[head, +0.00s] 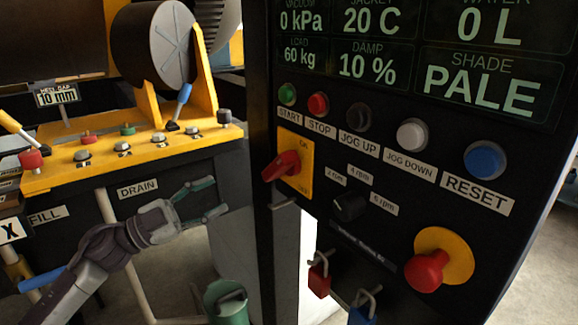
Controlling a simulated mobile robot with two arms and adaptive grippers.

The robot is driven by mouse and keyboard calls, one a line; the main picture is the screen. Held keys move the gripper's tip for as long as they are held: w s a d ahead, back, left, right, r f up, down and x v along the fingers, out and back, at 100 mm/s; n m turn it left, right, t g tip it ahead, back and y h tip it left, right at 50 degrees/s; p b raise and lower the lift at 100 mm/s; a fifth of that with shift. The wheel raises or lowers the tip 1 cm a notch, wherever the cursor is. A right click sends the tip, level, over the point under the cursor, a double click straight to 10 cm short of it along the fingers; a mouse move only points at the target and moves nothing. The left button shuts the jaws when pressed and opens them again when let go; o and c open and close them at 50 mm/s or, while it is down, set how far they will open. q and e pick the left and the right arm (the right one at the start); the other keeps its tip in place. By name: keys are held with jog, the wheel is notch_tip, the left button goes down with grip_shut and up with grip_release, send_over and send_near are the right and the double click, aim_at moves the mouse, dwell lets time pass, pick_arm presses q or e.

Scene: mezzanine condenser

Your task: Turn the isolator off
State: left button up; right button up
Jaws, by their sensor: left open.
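The isolator is a red rotary handle (281,166) on a yellow plate (299,150) at the left edge of the black control panel. Its handle slants, with its near end sticking out to the lower left. Small marks at the plate's top and bottom are too small to read surely. My left gripper (211,198) comes in from the lower left, open and empty. It is left of and a little below the isolator, apart from it. My right gripper is not in view.
The panel (400,215) carries several push buttons, a black selector knob (349,206) and a red mushroom button (427,270). A red padlock (319,278) and a blue padlock (362,315) hang below. A yellow machine deck (140,158) with small knobs stands left. A green container (228,303) is below.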

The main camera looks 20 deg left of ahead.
aim_at(272, 167)
pick_arm(q)
jog(key=shift+m+g+h, duration=0.5)
jog(key=shift+m+g, duration=0.3)
jog(key=p+x, duration=0.1)
jog(key=x, duration=0.3)
jog(key=s+r+p+x, duration=0.1)
jog(key=p+x, duration=0.1)
jog(key=x, duration=0.3)
jog(key=s+p+x, duration=0.1)
jog(key=p+x, duration=0.1)
jog(key=x, duration=0.2)
jog(key=shift+w+d+r, duration=0.15)
jog(key=shift+d+r, duration=0.35)
jog(key=shift+d, duration=0.15)
jog(key=shift+w+d+p, duration=0.35)
jog(key=shift+w+d, duration=0.05)
jog(key=shift+d, duration=0.15)
grip_shut()
